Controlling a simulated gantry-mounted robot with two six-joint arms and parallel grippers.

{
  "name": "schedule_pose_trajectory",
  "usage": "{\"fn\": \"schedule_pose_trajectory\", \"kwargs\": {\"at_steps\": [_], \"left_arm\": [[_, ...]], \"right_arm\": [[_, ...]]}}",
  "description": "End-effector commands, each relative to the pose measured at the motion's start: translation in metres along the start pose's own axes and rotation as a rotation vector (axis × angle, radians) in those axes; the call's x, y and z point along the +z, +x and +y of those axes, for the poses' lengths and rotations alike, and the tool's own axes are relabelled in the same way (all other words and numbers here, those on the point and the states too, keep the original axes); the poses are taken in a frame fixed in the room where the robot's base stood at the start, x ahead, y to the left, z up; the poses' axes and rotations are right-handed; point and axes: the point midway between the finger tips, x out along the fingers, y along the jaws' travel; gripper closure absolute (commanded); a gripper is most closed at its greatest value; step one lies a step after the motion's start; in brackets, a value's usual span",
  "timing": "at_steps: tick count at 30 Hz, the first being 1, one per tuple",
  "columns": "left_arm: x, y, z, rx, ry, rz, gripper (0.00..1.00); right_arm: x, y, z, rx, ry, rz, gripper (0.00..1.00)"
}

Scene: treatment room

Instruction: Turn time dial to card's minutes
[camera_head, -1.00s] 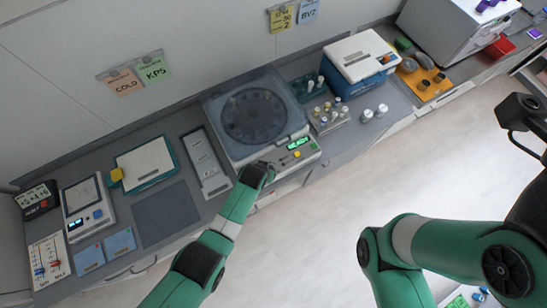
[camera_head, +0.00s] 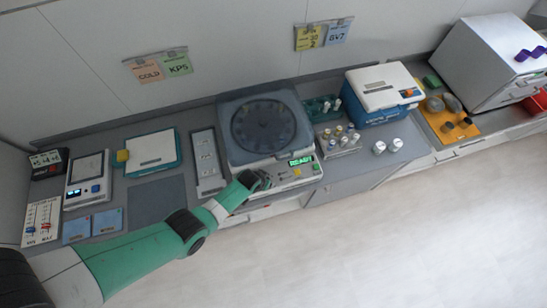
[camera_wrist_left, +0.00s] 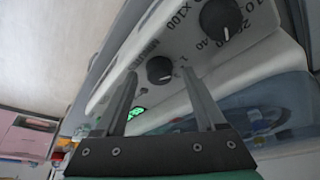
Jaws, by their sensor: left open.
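The centrifuge (camera_head: 262,130), with a clear lid over a dark rotor, stands on the counter. Its front panel has a green lit display (camera_head: 301,161). My left gripper (camera_head: 258,180) is at the left part of this panel. In the left wrist view, my left gripper (camera_wrist_left: 160,73) is open, with one finger on each side of a small black dial (camera_wrist_left: 160,70) labelled apparently "MINUTES". I cannot tell whether the fingers touch it. A larger black knob (camera_wrist_left: 222,18) with numbers and "x100" sits beside it. A yellow card (camera_head: 309,38) hangs on the wall; its small print seems to show "30" and "2".
A blue card (camera_head: 337,33) hangs beside the yellow one. Right of the centrifuge are a vial rack (camera_head: 340,138), a blue cooler box (camera_head: 383,92) and white-capped bottles (camera_head: 380,148). A grey tray (camera_head: 207,160) lies close on its left. The floor in front is clear.

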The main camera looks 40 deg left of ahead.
Motion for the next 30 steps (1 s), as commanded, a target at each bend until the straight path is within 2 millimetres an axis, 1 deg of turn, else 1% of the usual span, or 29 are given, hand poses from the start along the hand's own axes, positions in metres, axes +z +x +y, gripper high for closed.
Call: {"fn": "schedule_pose_trajectory", "kwargs": {"at_steps": [1,9,11,12,17,21,30], "left_arm": [[0.0005,0.0039,0.0000,0.000,0.000,0.001,0.28],[-0.0004,0.0026,0.0002,0.000,0.000,0.001,0.28],[-0.0004,0.0026,0.0002,0.000,0.000,0.001,0.39],[-0.0004,0.0025,0.0003,0.001,0.000,0.001,0.46],[-0.0005,0.0025,0.0003,0.000,0.000,0.001,0.75],[-0.0005,0.0025,0.0003,0.000,0.000,0.001,1.00],[-0.0003,0.0027,0.0001,0.008,0.016,0.001,1.00]], "right_arm": [[0.0027,-0.0032,-0.0001,0.000,0.000,0.001,0.50],[0.0014,-0.0022,0.0000,0.000,0.000,0.002,0.50],[0.0014,-0.0022,0.0000,0.000,0.000,0.002,0.50],[0.0014,-0.0022,0.0000,0.000,0.000,0.002,0.50],[0.0014,-0.0022,0.0001,0.000,0.000,0.002,0.50],[0.0015,-0.0022,0.0001,0.000,0.000,0.002,0.50],[0.0017,-0.0024,0.0001,0.000,0.000,0.002,0.50]]}}
